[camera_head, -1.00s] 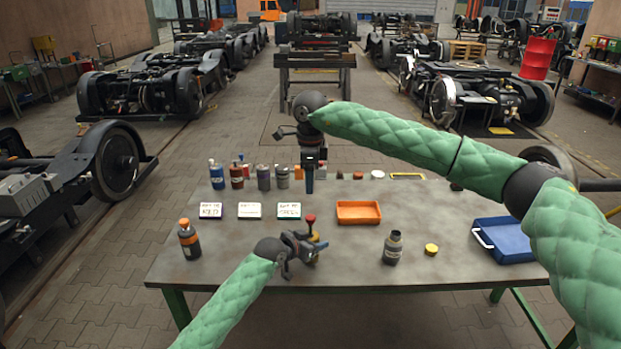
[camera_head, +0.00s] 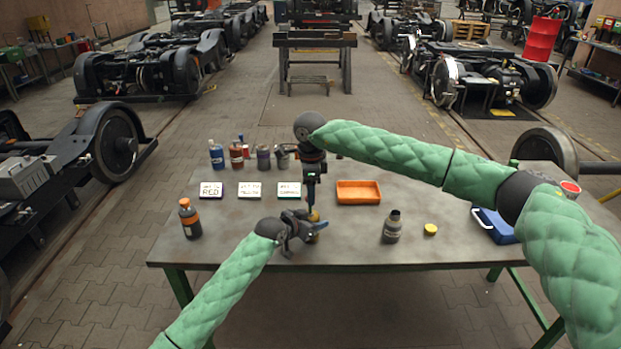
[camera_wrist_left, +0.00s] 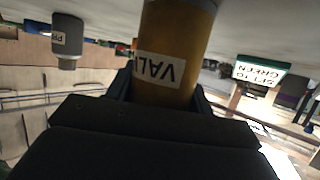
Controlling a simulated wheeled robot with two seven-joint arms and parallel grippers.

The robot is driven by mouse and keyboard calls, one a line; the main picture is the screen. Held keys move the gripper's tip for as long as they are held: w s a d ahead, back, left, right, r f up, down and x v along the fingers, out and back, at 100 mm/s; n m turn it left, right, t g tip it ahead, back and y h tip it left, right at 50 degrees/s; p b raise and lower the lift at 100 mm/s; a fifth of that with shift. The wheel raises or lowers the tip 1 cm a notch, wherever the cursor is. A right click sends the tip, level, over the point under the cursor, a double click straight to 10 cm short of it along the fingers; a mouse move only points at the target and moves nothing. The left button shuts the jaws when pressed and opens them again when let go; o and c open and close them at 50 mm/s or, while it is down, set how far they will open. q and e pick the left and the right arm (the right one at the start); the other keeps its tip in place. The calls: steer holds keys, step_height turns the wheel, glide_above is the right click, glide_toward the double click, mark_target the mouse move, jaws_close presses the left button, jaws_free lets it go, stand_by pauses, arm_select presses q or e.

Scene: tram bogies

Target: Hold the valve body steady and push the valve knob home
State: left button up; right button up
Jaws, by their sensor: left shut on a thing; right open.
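The brass valve body (camera_wrist_left: 175,50) stands between the jaws of my left gripper (camera_head: 308,226), which is shut on it. Its white label reads upside down in the left wrist view. In the head view only a small yellowish part of the body (camera_head: 314,214) shows. My right gripper (camera_head: 312,203) points straight down directly above the valve body and is open. The valve knob is hidden in the head view behind my right gripper and is not visible in the wrist view. I cannot tell whether my right gripper touches it.
An orange tray (camera_head: 358,198) lies right of the valve. An orange-capped bottle (camera_head: 189,219) stands left. Cards (camera_head: 250,190) and several bottles (camera_head: 217,155) are behind.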

steer(key=shift+f, duration=0.7)
steer(key=shift+c, duration=0.2)
steer(key=c, duration=1)
